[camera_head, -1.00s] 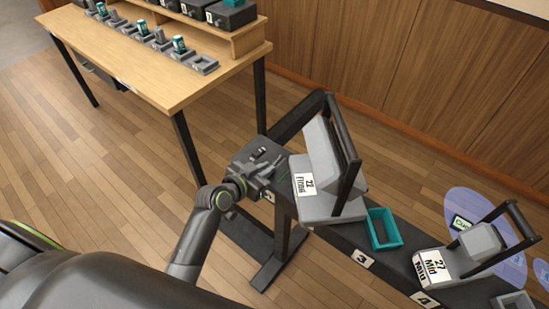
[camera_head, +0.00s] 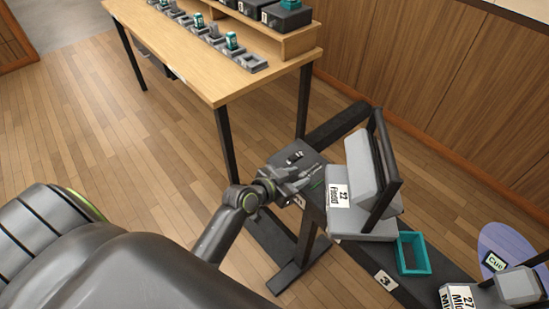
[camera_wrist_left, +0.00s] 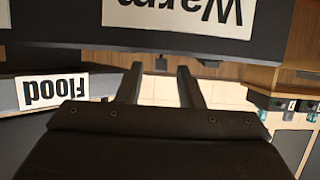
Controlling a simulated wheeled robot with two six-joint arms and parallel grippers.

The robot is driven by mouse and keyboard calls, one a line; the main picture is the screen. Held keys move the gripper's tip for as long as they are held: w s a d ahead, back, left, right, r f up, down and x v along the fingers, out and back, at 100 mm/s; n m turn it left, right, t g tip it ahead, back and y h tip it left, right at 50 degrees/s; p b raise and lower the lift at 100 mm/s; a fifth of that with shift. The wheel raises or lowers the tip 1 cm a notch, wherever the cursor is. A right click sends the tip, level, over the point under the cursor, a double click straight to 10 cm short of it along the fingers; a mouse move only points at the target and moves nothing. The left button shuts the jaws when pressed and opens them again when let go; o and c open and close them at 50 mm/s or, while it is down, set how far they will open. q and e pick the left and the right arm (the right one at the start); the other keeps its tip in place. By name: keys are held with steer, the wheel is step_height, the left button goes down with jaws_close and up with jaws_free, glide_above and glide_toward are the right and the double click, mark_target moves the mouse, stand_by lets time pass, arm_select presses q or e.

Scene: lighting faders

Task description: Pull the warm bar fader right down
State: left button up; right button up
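In the left wrist view, a white label reading "Warm" (camera_wrist_left: 180,12) shows upside down on a dark surface at the top. The two fingers of my left gripper (camera_wrist_left: 160,85) stand apart below it, with floor showing between them. A small dark tab (camera_wrist_left: 162,65) shows beyond the gap; I cannot tell whether it is the warm bar fader. My right gripper is not in view.
An upside-down "Flood" label (camera_wrist_left: 52,91) is at left in the wrist view. A grey lamp (camera_head: 362,170) with a black yoke stands right beside the control box. A wooden table (camera_head: 200,60) stands behind.

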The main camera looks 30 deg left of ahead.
arm_select(q)
steer(key=v, duration=1.7)
steer(key=shift+b, duration=0.35)
steer(key=shift+f, duration=0.1)
